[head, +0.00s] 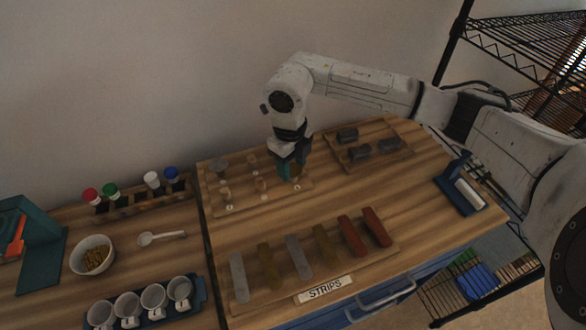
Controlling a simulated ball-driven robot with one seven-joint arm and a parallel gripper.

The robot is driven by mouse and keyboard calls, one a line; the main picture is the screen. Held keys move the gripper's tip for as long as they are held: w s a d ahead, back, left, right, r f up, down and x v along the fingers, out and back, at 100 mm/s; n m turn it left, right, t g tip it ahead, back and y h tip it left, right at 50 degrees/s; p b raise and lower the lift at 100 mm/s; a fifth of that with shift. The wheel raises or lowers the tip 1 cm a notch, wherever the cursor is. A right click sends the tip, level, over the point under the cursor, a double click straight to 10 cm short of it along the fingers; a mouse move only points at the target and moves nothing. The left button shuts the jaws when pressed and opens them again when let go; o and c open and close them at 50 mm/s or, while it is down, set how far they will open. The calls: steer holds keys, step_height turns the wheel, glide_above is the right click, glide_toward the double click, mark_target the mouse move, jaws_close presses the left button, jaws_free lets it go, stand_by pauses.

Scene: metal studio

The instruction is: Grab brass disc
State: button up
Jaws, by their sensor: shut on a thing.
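My gripper (292,176) points down over the right end of a wooden board (240,203) at the back of the wooden worktop. Its teal fingers are shut on a small brownish piece, apparently the brass disc, mostly hidden between them. I cannot tell whether the piece is lifted clear of the board. Other small pieces stand on this board: a grey one (220,165) at the back left, and tan or copper-toned ones (225,191) and (261,184) nearer the front and middle.
In front lies a strip board (330,262) with several metal strips and a "STRIPS" label.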

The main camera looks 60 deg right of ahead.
steer(key=c, duration=0.4)
steer(key=shift+r, duration=0.15)
